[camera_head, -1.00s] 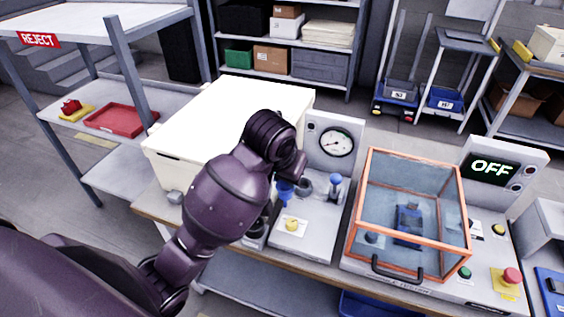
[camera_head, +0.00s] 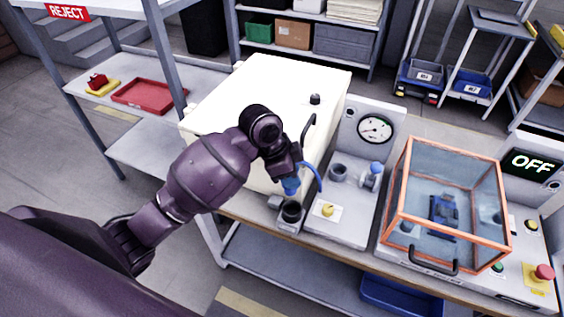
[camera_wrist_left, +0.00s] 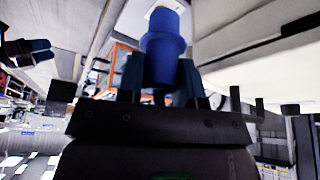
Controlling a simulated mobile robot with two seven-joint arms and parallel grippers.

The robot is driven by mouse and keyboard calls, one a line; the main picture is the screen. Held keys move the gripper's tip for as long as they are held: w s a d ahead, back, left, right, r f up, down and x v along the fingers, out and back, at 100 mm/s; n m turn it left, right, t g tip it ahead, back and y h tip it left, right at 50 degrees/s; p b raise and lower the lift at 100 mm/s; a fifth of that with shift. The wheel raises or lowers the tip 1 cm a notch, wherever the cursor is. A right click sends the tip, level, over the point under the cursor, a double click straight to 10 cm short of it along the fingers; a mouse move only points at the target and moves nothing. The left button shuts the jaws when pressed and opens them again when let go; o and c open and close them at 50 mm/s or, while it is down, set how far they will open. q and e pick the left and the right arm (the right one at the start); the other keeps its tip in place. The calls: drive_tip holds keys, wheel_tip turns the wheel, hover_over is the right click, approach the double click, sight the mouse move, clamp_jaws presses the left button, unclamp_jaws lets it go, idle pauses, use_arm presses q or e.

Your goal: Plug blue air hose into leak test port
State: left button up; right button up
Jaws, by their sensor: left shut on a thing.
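My left gripper (camera_head: 288,172) is shut on the blue hose connector (camera_head: 290,187), just above a dark-mouthed grey cup (camera_head: 291,212). Whether the connector touches the cup is unclear. A blue hose (camera_head: 316,174) arcs to the right of the gripper. In the left wrist view, the blue connector (camera_wrist_left: 163,45) stands between the fingers (camera_wrist_left: 160,80). The grey leak test stand (camera_head: 345,215) has a pressure gauge, a grey ring fitting (camera_head: 338,172) and a blue-topped fitting (camera_head: 375,169). I cannot tell which is the port. A dark gripper-like shape, perhaps my right gripper (camera_wrist_left: 38,50), shows in the left wrist view.
A cream box (camera_head: 265,100) with a black handle stands behind my left arm. A yellow knob (camera_head: 327,210) is on the stand's front. A reject rack is at left.

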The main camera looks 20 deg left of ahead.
sight(295, 193)
use_arm(q)
drive_tip(key=m, duration=0.1)
drive_tip(key=f+m+g, duration=0.1)
drive_tip(key=m, duration=0.1)
drive_tip(key=shift+s+d+f, duration=0.1)
drive_tip(key=shift+d+f, duration=0.05)
drive_tip(key=shift+d, duration=0.25)
drive_tip(key=shift+f, duration=2.3)
drive_tip(key=shift+f+b, duration=0.6)
drive_tip(key=shift+f, duration=1.45)
drive_tip(key=o, duration=1)
drive_tip(key=v, duration=1.1)
drive_tip(key=shift+a, duration=0.1)
